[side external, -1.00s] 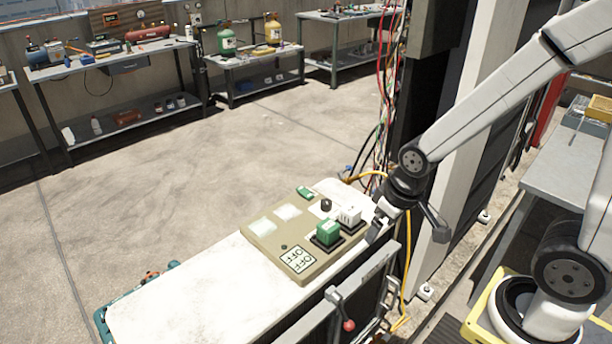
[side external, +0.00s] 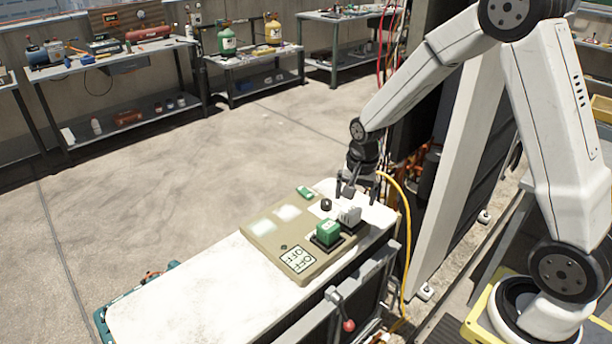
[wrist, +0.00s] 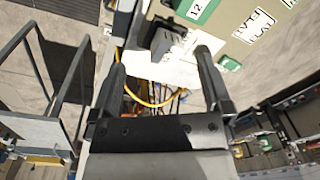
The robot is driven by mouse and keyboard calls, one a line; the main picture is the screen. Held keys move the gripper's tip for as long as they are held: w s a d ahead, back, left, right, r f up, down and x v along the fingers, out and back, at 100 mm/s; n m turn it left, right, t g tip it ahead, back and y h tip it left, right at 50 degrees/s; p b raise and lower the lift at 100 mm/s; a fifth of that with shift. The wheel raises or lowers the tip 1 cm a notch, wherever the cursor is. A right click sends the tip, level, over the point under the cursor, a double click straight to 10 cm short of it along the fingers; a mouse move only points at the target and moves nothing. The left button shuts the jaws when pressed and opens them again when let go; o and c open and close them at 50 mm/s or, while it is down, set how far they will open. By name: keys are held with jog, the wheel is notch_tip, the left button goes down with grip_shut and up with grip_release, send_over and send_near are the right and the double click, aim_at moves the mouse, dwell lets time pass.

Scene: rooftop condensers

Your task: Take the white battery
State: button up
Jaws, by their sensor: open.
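The white battery (side external: 349,214) sits in a black holder on the far right part of a beige board (side external: 262,238). In the wrist view the battery (wrist: 172,40) looks grey and lies just beyond my fingertips, toward the right finger. My gripper (side external: 357,186) is over the board's far right end, above and slightly behind the battery, with its fingers pointing down. In the wrist view my gripper (wrist: 162,68) is open, with nothing held between its fingers. Whether a finger touches the battery cannot be told.
A green battery (side external: 327,232) stands right beside the white one, nearer the side camera. A black knob (side external: 326,204) and a small green piece (side external: 304,192) are close by. A yellow hose (side external: 407,215) hangs behind. The white bench top (side external: 180,285) is clear at left.

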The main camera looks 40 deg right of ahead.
aim_at(351, 208)
jog(key=w+d+f+m, duration=0.1)
jog(key=m, duration=0.1)
jog(key=w+d+f+m, duration=0.2)
jog(key=w+d+f+m+g, duration=0.1)
jog(key=d+m, duration=0.1)
jog(key=shift+w+d+f, duration=0.2)
jog(key=shift+w+f, duration=0.05)
jog(key=shift+f, duration=1.35)
jog(key=shift+a+f, duration=0.15)
jog(key=shift+f, duration=2.45)
jog(key=shift+c, duration=0.2)
grip_shut()
jog(key=shift+r, duration=0.15)
